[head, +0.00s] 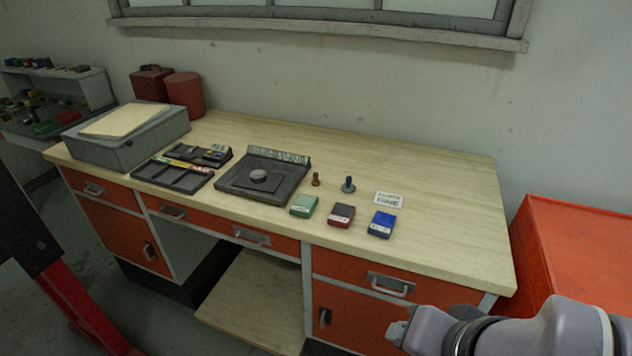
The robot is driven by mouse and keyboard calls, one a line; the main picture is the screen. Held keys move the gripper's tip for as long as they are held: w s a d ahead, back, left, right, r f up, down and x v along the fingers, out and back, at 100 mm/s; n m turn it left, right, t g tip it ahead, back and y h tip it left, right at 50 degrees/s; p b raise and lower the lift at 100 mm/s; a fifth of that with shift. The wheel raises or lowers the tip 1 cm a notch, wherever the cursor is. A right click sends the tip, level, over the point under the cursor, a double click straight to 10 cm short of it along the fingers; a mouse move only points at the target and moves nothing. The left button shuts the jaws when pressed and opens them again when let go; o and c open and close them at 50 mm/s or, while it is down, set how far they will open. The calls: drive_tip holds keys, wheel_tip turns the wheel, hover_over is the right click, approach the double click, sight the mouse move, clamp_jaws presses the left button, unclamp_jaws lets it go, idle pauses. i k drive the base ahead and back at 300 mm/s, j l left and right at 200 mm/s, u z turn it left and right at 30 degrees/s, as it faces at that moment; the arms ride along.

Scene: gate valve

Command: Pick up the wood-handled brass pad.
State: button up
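A small upright piece in brown and brass tones (316,179), which looks like the wood-handled brass pad, stands on the light wooden workbench (430,180). It is just right of a dark square tray. A similar piece with a blue-grey handle (348,184) stands close to its right, apart from it. My gripper (398,331) is at the lower right, in front of the bench's drawers and well away from both pieces. It is seen from the side and small, so its finger opening cannot be made out.
A green box (304,206), a dark red box (341,215) and a blue box (382,225) line the front edge. A label card (389,199) lies behind the blue one. The dark tray (230,184) is left. The bench's right and back are clear.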

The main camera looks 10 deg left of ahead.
sight(315, 182)
drive_tip(key=i+j+z, duration=0.45)
drive_tip(key=i+j, duration=0.2)
drive_tip(key=i+j+z, duration=0.25)
drive_tip(key=j, duration=0.2)
drive_tip(key=i+j+z, duration=0.25)
drive_tip(key=j, duration=0.2)
